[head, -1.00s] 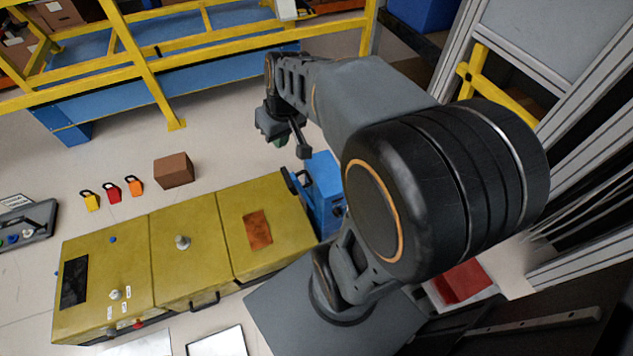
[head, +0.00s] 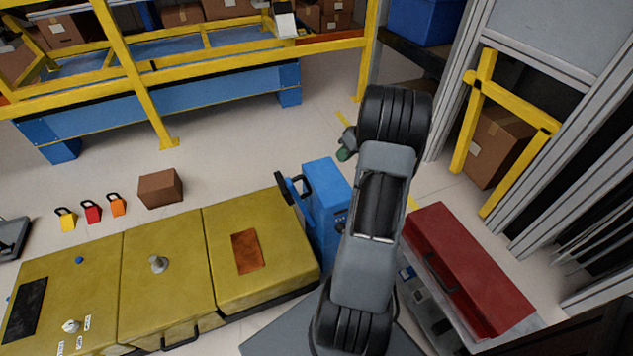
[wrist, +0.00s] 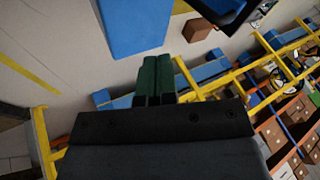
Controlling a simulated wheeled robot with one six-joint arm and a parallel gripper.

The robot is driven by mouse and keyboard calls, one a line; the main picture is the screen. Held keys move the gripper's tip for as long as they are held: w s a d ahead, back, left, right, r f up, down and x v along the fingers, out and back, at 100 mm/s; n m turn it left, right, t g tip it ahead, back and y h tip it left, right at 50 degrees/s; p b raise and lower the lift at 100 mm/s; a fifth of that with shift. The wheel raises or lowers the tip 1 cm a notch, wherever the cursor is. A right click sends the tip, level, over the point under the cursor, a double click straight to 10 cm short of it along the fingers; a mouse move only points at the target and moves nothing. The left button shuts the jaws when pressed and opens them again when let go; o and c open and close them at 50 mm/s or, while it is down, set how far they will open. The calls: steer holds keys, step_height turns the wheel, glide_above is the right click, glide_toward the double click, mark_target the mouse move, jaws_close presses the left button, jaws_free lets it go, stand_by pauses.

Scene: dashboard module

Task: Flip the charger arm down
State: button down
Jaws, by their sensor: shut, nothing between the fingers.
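The blue charger box (head: 322,200) stands at the right end of the yellow module (head: 275,250). The dark charger arm (head: 290,190) is at the box's upper left, sticking up and out to the left. My gripper (head: 346,146) is beyond the blue box, up and to its right in the head view, partly hidden behind my arm. In the wrist view my gripper (wrist: 153,68) shows two green fingers pressed together, shut and empty. The blue box (wrist: 135,25) is past the fingertips there. A black curved part (wrist: 228,10), perhaps the charger arm, is at the top right.
A red toolbox (head: 465,270) stands to the right of my arm. A brown box (head: 160,188) and several padlocks (head: 92,211) lie on the floor at left. Yellow railing (head: 150,85) runs behind.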

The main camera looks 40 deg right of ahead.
steer(key=shift+f, duration=0.1)
steer(key=b, duration=0.3)
glide_toward(316, 186)
steer(key=w+f, duration=0.1)
steer(key=f, duration=0.1)
steer(key=w+f, duration=0.2)
steer(key=shift+w+d, duration=0.15)
steer(key=shift+d, duration=0.1)
steer(key=a, duration=0.1)
steer(key=a+f, duration=0.1)
steer(key=shift+w+a+b, duration=0.15)
steer(key=shift+a+b, duration=0.15)
steer(key=shift+a, duration=0.1)
steer(key=shift+a+f, duration=0.15)
steer(key=shift+a, duration=0.5)
